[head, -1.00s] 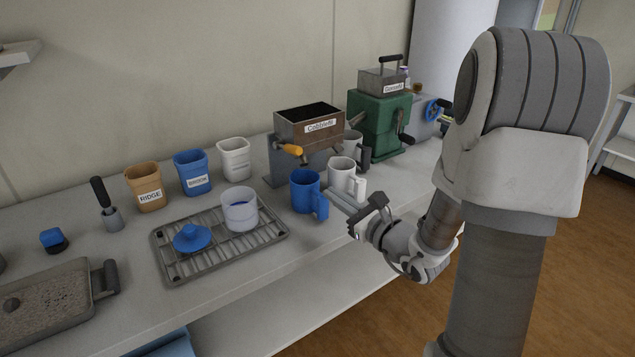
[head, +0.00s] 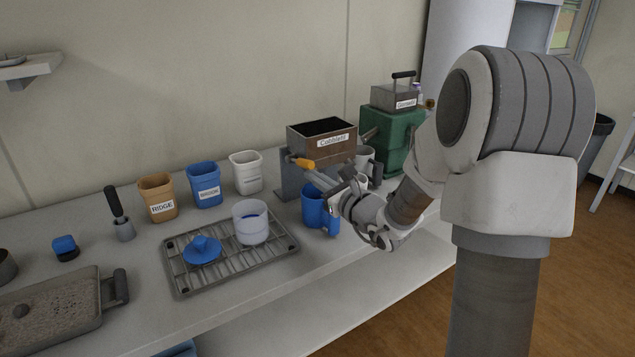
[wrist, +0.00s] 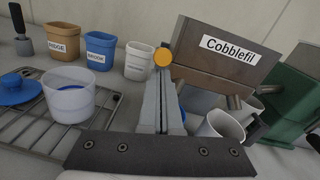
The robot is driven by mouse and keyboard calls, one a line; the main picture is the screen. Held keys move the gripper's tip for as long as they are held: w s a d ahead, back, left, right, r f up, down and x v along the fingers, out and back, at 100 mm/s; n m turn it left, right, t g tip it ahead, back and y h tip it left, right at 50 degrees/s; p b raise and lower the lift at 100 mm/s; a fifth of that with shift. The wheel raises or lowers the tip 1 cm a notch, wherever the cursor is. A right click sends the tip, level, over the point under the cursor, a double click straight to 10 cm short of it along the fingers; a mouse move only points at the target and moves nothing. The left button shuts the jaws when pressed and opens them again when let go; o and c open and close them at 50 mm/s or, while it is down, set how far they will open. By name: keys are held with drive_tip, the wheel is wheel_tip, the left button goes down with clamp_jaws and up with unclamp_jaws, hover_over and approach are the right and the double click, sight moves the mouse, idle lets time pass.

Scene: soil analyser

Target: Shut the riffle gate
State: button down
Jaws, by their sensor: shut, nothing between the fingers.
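The riffle box labelled Cobblefil (head: 308,145) stands on a grey stand at the back of the bench. Its gate handle, an orange grip (head: 302,162), sticks out at the box's lower left front. In the wrist view the orange grip (wrist: 162,57) shows end-on, just past my fingertips, beside the box (wrist: 215,72). My gripper (head: 312,177) is shut and empty, just below and in front of the orange grip. Its fingers (wrist: 163,85) lie side by side in the wrist view. I cannot tell whether they touch the grip. The gate plate itself is not clearly seen.
A blue mug (head: 312,207) stands below my gripper, with white mugs (wrist: 222,127) to the right. A green machine (head: 388,130) is further right. RIDGE (head: 158,198) and BROOK (head: 204,186) cups and a white cup (head: 246,174) stand left, behind a wire rack (head: 180,285).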

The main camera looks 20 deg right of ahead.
sight(310, 147)
drive_tip(key=shift+r+p, duration=0.2)
drive_tip(key=shift+p, duration=0.1)
drive_tip(key=shift+r+g+p, duration=0.2)
drive_tip(key=shift+g+p, duration=0.1)
drive_tip(key=shift+p, duration=0.25)
